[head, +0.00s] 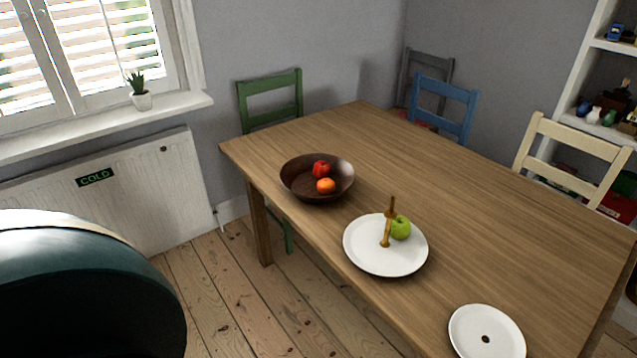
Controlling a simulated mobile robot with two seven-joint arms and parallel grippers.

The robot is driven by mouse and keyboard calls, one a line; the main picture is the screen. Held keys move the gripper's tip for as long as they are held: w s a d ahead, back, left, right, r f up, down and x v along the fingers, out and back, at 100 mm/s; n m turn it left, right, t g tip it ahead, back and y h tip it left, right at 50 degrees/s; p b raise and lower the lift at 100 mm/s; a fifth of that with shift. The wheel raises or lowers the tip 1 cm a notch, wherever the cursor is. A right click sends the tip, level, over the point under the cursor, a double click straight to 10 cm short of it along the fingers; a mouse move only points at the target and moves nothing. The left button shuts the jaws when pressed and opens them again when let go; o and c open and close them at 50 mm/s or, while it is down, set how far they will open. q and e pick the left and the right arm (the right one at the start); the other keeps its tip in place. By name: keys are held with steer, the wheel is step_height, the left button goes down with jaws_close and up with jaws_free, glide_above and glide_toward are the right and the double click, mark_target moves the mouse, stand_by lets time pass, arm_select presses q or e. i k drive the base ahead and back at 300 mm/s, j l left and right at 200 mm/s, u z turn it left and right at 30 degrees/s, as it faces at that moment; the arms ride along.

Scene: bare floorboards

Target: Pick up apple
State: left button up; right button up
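A green apple (401,228) rests on a white plate (372,262) near the front edge of the wooden table. A thin gold-brown upright piece (387,225) stands on the same plate, just left of the apple and partly in front of it. A red apple-like fruit (321,169) and an orange fruit (326,186) lie in a dark brown bowl (297,178) farther back on the table. Neither of my grippers shows in the head view.
The wooden table (455,205) has a wide clear top. A second white plate (487,333) with a small dark spot lies at its front right. Green (270,86), blue (443,90) and cream (575,133) chairs stand around it. A radiator (100,200) is at left.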

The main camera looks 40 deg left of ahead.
mark_target(401, 226)
steer(key=z, duration=0.35)
steer(key=j+z, duration=0.25)
steer(key=z, duration=0.2)
steer(key=j+z, duration=0.25)
steer(key=z, duration=0.15)
steer(key=k+j+z, duration=0.1)
steer(key=z, duration=0.35)
steer(key=k+j+z, duration=0.15)
steer(key=j, duration=0.2)
steer(key=k+j+z, duration=0.2)
steer(key=j, duration=0.15)
steer(key=k+j+z, duration=0.15)
steer(key=j, duration=0.2)
steer(key=k, duration=0.05)
